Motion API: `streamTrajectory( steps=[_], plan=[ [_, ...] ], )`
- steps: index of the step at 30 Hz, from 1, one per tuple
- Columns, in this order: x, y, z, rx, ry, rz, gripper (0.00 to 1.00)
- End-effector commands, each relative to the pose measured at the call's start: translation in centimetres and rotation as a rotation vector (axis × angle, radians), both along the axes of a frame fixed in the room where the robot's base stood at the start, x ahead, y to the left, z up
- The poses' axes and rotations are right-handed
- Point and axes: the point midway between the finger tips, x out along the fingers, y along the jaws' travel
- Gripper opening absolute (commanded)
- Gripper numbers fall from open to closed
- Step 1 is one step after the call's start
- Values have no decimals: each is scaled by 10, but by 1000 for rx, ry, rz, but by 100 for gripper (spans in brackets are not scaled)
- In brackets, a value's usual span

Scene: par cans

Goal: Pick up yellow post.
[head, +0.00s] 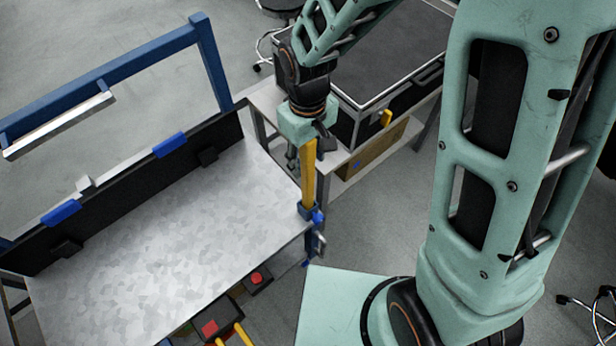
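The yellow post (308,178) stands upright at the right corner of a grey metal-topped workbench (170,240). Its lower end meets a blue fitting (308,211) at the bench corner. My gripper (318,144) is at the upper end of the post, pointing down from my arm. A dark finger shows just right of the post's top.
A blue frame (105,75) and black back panel line the bench's far side. A black case (385,60) stands on a table behind the gripper. A red button box (257,280) is at the bench's front edge.

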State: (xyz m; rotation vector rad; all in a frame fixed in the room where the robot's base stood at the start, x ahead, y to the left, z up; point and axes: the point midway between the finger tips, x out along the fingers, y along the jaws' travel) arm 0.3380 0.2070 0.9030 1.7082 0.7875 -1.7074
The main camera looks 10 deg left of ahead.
Motion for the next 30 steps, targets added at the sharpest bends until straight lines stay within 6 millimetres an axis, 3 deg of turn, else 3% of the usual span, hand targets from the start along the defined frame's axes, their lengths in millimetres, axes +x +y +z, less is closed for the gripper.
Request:
streamTrajectory(
  steps=[1,11,20,30],
  plan=[
    [0,0,0,0,0,0,34],
    [0,0,0,0,0,0,0],
    [1,0,6,2,-1,0,0],
    [2,1,68,3,-5,-1,0]
  ],
)
